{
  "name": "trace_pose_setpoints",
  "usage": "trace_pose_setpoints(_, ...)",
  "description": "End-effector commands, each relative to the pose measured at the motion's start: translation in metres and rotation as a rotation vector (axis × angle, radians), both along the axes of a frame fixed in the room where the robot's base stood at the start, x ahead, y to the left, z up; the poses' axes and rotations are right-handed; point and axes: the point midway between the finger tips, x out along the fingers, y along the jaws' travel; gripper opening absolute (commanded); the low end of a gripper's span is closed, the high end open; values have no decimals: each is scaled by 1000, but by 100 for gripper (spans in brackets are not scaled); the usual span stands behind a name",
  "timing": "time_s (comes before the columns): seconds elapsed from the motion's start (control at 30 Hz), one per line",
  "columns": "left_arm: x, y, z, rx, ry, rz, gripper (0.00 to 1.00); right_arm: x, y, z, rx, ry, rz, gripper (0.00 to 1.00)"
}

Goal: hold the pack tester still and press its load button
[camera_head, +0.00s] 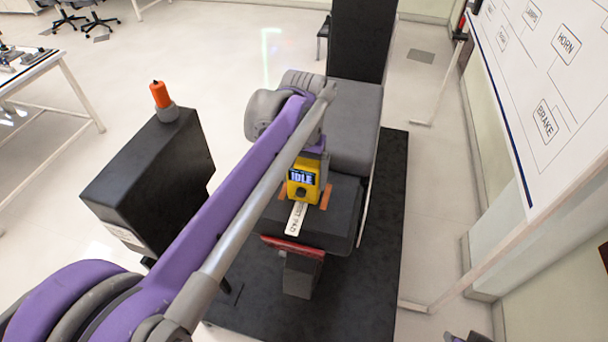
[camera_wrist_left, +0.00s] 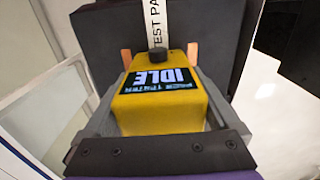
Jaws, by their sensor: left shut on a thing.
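The yellow pack tester (camera_head: 303,178) stands on the dark pad of the chassis rig, its screen reading IDLE. It also shows in the left wrist view (camera_wrist_left: 162,108). Its black load button (camera_head: 301,193) is on the face below the screen; in the wrist view the button (camera_wrist_left: 158,57) is at the tester's far edge. My left gripper (camera_wrist_left: 160,112) is shut on the tester, with a grey finger along each side. In the head view my left arm partly hides the gripper. My right gripper's fingers are not visible.
A white TEST PAD strip (camera_head: 296,219) lies in front of the tester, with orange pieces (camera_head: 326,197) beside it. A black box (camera_head: 150,165) with an orange-topped object (camera_head: 160,95) stands left. A whiteboard (camera_head: 545,90) is at right.

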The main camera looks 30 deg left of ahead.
Motion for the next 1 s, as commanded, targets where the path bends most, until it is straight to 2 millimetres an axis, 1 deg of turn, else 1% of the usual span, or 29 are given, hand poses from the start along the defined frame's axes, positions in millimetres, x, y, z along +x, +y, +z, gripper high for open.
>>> trace_pose_setpoints(0.03, 0, 0, 0, 0, 0, 0, 20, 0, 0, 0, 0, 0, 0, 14)
trace_pose_setpoints(0.1, 0, 0, 0, 0, 0, 0, 20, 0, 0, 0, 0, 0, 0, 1)
trace_pose_setpoints(0.13, 0, 0, 0, 0, 0, 0, 20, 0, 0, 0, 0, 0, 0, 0)
trace_pose_setpoints(1.0, 0, 0, 0, 0, 0, 0, 20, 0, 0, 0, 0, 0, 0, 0)
